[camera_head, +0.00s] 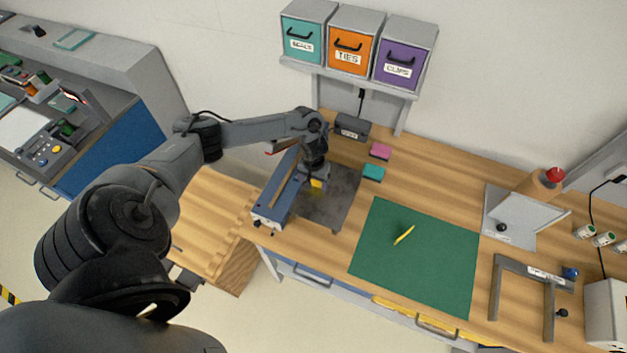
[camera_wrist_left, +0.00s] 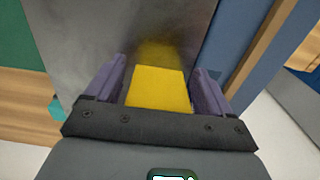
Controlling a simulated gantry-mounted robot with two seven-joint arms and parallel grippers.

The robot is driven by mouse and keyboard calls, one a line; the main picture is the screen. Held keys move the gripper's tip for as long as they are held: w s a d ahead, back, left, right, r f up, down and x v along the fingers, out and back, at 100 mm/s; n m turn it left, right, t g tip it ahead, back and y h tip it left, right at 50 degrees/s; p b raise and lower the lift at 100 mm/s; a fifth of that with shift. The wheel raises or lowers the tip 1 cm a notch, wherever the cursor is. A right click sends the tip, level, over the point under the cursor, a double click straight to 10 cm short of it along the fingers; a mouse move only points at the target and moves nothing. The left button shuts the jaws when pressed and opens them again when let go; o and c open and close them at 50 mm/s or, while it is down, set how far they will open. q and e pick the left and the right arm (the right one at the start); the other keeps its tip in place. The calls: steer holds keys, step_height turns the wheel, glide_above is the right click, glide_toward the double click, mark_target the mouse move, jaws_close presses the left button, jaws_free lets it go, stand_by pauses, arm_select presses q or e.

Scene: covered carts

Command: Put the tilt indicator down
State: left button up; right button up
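The tilt indicator appears to be the small yellow block (camera_head: 316,184) on the dark metal plate (camera_head: 340,203) on the bench. In the left wrist view the yellow block (camera_wrist_left: 159,88) lies between the two purple fingers, with a yellow reflection on the metal just beyond it. My left gripper (camera_head: 315,178) points down over the plate. Its fingers (camera_wrist_left: 160,80) stand a little apart from the block, with a narrow gap on each side. The block's underside is hidden. My right gripper is in neither view.
A blue-and-grey beam (camera_head: 275,197) runs along the plate's left side. Pink (camera_head: 380,151) and teal (camera_head: 373,173) blocks lie right of the plate. A green mat (camera_head: 430,262) holds a yellow marker (camera_head: 404,235). A grey frame (camera_head: 525,270) stands farther right.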

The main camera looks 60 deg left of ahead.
arm_select(q)
steer(key=shift+r, duration=0.1)
step_height(320, 180, up, 12)
steer(key=shift+f+p, duration=0.25)
steer(key=shift+p, duration=0.7)
steer(key=w+d+f+m+t+h, duration=0.2)
steer(key=d+m+t, duration=0.6)
steer(key=d, duration=2.2)
steer(key=s+a+r+g+y, duration=0.1)
steer(key=s+r+g, duration=0.1)
steer(key=s, duration=0.6)
steer(key=s+a+r+m+g, duration=0.1)
steer(key=s+r, duration=0.3)
steer(key=s, duration=0.4)
steer(key=shift+a+m+g+y, duration=0.3)
steer(key=shift+g+y, duration=0.1)
steer(key=shift+g, duration=0.3)
steer(key=shift+s+r, duration=0.1)
